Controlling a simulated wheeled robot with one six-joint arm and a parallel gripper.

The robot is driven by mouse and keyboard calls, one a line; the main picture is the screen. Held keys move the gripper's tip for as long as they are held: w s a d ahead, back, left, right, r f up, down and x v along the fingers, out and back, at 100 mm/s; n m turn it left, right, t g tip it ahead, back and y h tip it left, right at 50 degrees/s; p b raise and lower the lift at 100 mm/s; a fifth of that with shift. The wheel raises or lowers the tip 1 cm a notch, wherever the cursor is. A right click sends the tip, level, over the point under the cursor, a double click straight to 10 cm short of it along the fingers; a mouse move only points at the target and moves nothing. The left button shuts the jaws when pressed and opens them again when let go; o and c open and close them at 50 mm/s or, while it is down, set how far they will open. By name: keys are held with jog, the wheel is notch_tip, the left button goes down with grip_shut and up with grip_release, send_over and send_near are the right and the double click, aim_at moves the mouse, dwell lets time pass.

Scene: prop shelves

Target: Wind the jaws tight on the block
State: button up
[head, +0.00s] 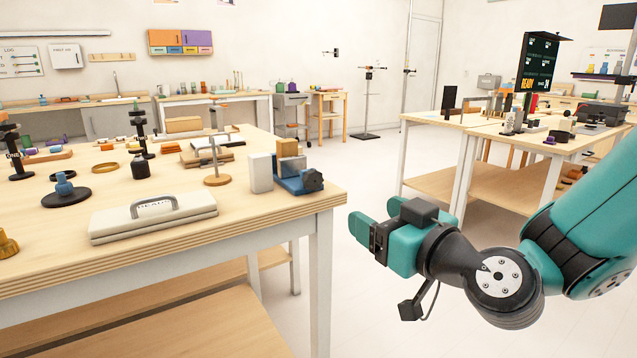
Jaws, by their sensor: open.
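A small blue vise (289,187) stands near the right end of the wooden table, with a dark round knob (314,180) on its right side. A tan wooden block (289,148) shows at the top of the vise, above a greyish piece. I cannot tell whether the jaws touch the block. My gripper (366,225) is open and empty, out past the table's right edge. It is to the right of the vise and apart from it, with its fingers pointing left.
A white box (260,173) stands close left of the vise. The table's right edge (345,197) lies between vise and gripper. Floor to the right is clear.

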aim_at(315, 180)
jog(key=p+x, duration=0.7)
jog(key=p, duration=0.1)
jog(key=p+x, duration=0.8)
jog(key=shift+a+r, duration=0.2)
jog(key=shift+r, duration=0.05)
jog(key=shift+w+a+f+p, duration=0.15)
jog(key=shift+w+p, duration=0.1)
jog(key=shift+w, duration=0.1)
jog(key=shift+w+a+f+p, duration=0.15)
jog(key=shift+w+a+p, duration=0.05)
jog(key=shift+w, duration=0.15)
jog(key=c, duration=0.9)
jog(key=shift+m, duration=1.4)
